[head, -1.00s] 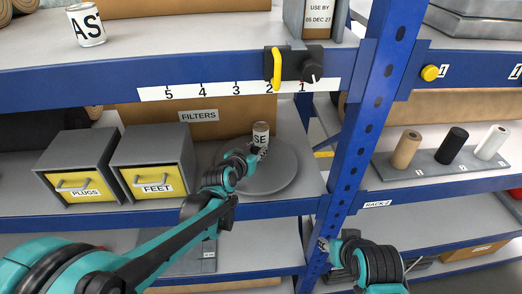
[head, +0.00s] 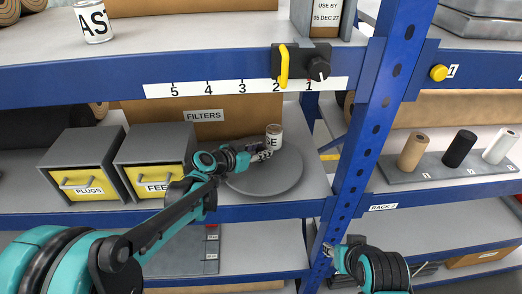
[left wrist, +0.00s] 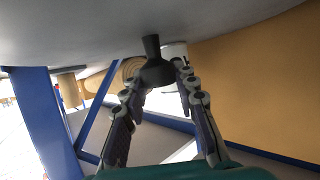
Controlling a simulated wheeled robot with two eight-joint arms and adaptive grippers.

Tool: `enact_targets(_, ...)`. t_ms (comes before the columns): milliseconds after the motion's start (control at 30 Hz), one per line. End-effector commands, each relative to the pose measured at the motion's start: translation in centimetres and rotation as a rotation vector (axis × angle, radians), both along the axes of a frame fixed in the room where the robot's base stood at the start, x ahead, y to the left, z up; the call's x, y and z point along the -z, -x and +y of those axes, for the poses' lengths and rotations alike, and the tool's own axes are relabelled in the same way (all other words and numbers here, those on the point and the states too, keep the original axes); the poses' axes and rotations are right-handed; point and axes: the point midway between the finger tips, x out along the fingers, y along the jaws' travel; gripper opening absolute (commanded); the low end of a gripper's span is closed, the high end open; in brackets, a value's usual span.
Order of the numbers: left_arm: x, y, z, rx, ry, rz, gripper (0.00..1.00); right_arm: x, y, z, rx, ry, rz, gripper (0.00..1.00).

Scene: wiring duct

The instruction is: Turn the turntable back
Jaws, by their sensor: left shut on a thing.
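The turntable (head: 285,182) is a round grey disc on the middle shelf, right of the drawer boxes. A white-labelled can (head: 273,133) with a metal top stands upright at its back. My left gripper (head: 263,152) reaches over the disc, just in front of the can, and hides its lower part. In the left wrist view, which looks upside down, my left gripper (left wrist: 161,74) has its fingers on both sides of a dark knob (left wrist: 154,68) and is shut on it. My right gripper (head: 328,250) is low by the blue post; its fingers are too small to read.
Two grey boxes with yellow fronts, PLUGS (head: 82,180) and FEET (head: 155,180), stand left of the disc. The FILTERS carton (head: 204,128) is behind. A blue upright post (head: 362,140) stands to the right. The upper shelf beam (head: 120,88) runs above.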

Motion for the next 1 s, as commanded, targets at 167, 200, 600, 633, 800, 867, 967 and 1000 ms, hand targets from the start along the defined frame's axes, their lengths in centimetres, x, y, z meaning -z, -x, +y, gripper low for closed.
enact_targets(167, 0.0, 0.0, 0.1, 0.006, -0.001, 0.0, 0.0, 0.0, 0.0, 0.0, 0.0, 0.0, 0.0, 0.4)
enact_targets(200, 0.0, 0.0, 0.1, 0.006, -0.002, 0.0, 0.0, 0.0, 0.0, 0.0, 0.0, 0.0, 0.0, 0.4)
enact_targets(600, 0.0, 0.0, 0.0, 0.006, -0.001, 0.0, 0.51, 0.0, 0.0, 0.0, 0.0, 0.0, 0.0, 0.4)
enact_targets(633, 0.0, 0.0, 0.0, 0.006, -0.001, 0.0, 0.51, 0.0, 0.0, 0.0, 0.0, 0.0, 0.0, 0.4)
enact_targets(800, 0.0, 0.0, 0.0, 0.006, -0.001, 0.0, 0.51, 0.0, 0.0, 0.0, 0.0, 0.0, 0.0, 0.4)
enact_targets(867, 0.0, 0.1, 0.1, 0.005, -0.001, 0.001, 0.51, 0.0, 0.0, 0.0, 0.0, 0.0, 0.0, 0.4)
enact_targets(967, -0.3, 0.6, 0.6, 0.004, 0.0, 0.001, 0.51, 0.0, 0.0, 0.0, 0.0, 0.0, 0.0, 0.4)
enact_targets(1000, -0.5, 1.0, 0.9, 0.004, 0.0, 0.001, 0.51, 0.0, 0.0, 0.0, 0.0, 0.0, 0.0, 0.4)
